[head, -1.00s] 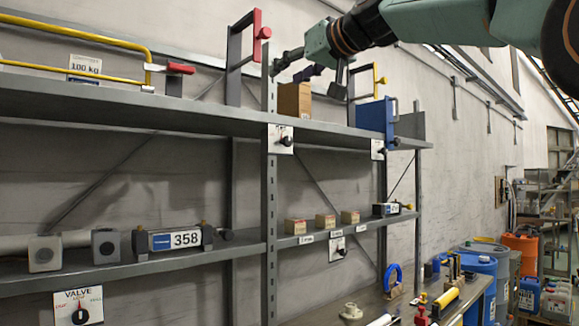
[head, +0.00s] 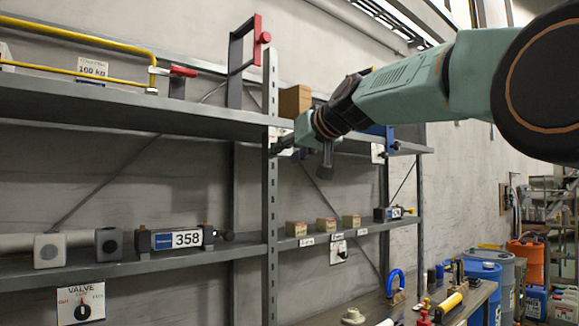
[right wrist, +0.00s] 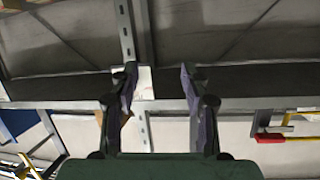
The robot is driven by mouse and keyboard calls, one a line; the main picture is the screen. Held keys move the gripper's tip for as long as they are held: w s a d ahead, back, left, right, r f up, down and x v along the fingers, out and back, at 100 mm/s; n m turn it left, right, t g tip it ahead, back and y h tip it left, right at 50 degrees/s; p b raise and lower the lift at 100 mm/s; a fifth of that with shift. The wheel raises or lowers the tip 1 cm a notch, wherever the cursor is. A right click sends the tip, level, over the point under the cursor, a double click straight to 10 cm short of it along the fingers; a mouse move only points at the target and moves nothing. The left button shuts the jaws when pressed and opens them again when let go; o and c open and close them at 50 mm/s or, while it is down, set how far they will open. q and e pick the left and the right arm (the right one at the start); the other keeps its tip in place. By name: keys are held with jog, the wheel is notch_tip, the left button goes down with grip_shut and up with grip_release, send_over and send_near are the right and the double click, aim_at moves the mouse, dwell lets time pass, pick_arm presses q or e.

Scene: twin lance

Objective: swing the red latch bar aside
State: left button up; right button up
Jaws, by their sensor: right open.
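Two red parts show in the head view. A red bar (head: 183,71) lies level at the right end of the yellow rail on the upper shelf. An upright red bar (head: 257,42) with a red knob stands on a grey frame by the post. I cannot tell which is the latch bar. My right gripper (head: 285,150) is open and empty at the upper shelf's edge by the post, right of and below both. In the right wrist view, its fingers (right wrist: 158,75) stand apart before the shelf edge, and the level red bar (right wrist: 270,137) is off right. My left gripper is not in view.
The yellow rail (head: 85,45) runs along the upper shelf (head: 130,112). The grey post (head: 270,210) stands beside my right gripper. A wooden box (head: 294,100) is behind my arm.

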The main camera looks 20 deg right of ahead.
jog(key=shift+w+d+f, duration=0.1)
jog(key=shift+w+f, duration=0.1)
jog(key=shift+f, duration=0.9)
